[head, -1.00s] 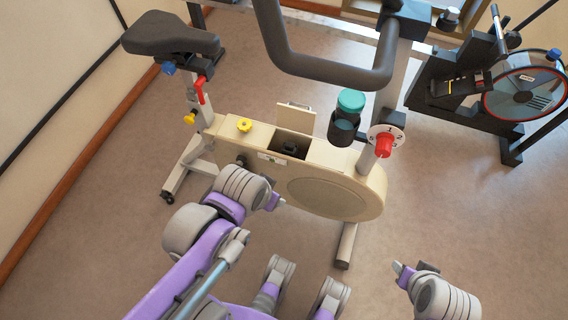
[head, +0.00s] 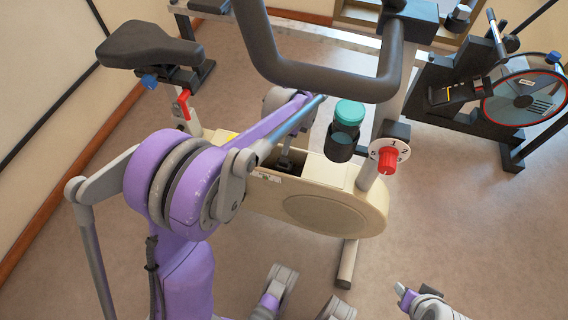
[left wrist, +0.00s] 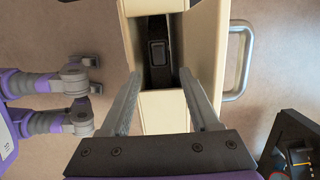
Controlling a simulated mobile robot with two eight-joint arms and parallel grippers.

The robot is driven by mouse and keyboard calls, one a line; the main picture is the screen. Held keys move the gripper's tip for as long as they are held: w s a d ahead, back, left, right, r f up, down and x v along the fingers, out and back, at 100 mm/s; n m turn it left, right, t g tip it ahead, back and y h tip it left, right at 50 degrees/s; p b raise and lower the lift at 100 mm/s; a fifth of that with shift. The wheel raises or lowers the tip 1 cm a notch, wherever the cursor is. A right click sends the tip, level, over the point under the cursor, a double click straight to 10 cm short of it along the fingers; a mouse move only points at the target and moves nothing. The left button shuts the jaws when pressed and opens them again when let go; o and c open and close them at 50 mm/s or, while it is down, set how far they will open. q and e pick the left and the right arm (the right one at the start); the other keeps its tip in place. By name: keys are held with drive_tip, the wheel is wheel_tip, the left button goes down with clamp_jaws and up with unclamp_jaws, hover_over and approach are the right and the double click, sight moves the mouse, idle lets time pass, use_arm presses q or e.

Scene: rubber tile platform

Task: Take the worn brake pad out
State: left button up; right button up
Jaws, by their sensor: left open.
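The cream bike housing (head: 325,205) has an open compartment on top, partly covered by my left arm in the head view. In the left wrist view, a dark block with a rounded rectangular top (left wrist: 157,50), apparently the brake pad, sits inside the compartment. The raised cream lid (left wrist: 207,45) stands along its right side. My left gripper (left wrist: 160,78) is open and empty, its fingers on either side of the opening and pointing at it; contact cannot be judged. My right gripper (head: 404,293) is low at the right, away from the bike; its jaws are unclear.
A bottle with a teal cap (head: 349,113) and a red dial (head: 387,160) stand right of the compartment. The dark handlebar (head: 320,85) arches above. The saddle (head: 150,45) is at the left. Another machine (head: 500,95) stands at the right.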

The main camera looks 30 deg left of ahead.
use_arm(q)
drive_tip(key=b, duration=0.1)
hover_over(284, 160)
drive_tip(key=f, duration=0.4)
drive_tip(key=shift+w+d+f, duration=0.25)
drive_tip(key=shift+w+f, duration=0.05)
drive_tip(key=shift+f, duration=0.1)
drive_tip(key=shift+s+a+f+b, duration=0.15)
drive_tip(key=shift+f+b, duration=0.35)
drive_tip(key=shift+f, duration=0.85)
drive_tip(key=shift+s+a+f+b, duration=0.1)
drive_tip(key=shift+f+b, duration=0.4)
drive_tip(key=shift+f, duration=0.8)
clamp_jaws()
